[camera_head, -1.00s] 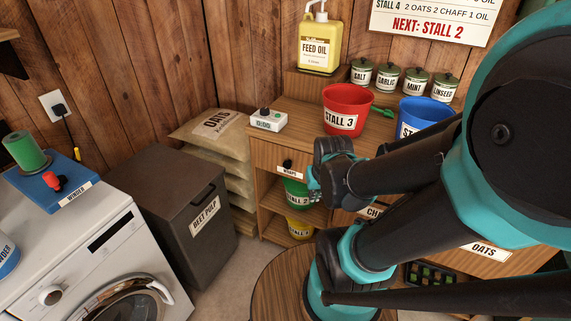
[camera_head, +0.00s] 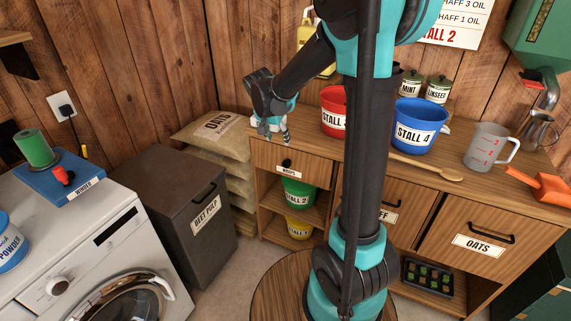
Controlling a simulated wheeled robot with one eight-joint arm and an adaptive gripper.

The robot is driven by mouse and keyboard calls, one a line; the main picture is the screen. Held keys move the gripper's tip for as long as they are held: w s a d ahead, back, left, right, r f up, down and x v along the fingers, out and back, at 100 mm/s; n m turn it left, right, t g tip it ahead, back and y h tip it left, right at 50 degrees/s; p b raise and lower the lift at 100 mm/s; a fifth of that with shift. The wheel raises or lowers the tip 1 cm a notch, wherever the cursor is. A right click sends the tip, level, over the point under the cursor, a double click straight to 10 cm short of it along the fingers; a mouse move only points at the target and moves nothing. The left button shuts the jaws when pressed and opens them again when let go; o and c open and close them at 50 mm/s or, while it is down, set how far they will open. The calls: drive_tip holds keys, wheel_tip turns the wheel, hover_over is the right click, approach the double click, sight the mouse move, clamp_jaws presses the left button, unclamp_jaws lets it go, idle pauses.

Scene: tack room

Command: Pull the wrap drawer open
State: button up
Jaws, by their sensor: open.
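The wraps drawer (camera_head: 310,170) is the small top-left drawer of the wooden cabinet. It looks shut, with a dark round knob (camera_head: 286,163) and a "WRAPS" label (camera_head: 288,171) on its front. My gripper (camera_head: 271,136) is open and points down, over the cabinet's left end just above and behind the knob in the picture. It appears apart from the knob. The small timer box is hidden behind it.
A red Stall 3 bucket (camera_head: 333,112) and blue Stall 4 bucket (camera_head: 416,125) stand on the cabinet top. A green bucket (camera_head: 298,192) and yellow bucket (camera_head: 299,228) sit on shelves below the drawer. A beet pulp bin (camera_head: 170,200) stands to the left.

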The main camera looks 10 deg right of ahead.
sight(285, 162)
drive_tip(key=x, duration=1.7)
drive_tip(key=shift+s+f, duration=0.1)
drive_tip(key=shift+f, duration=0.05)
drive_tip(key=shift+c, duration=0.5)
clamp_jaws()
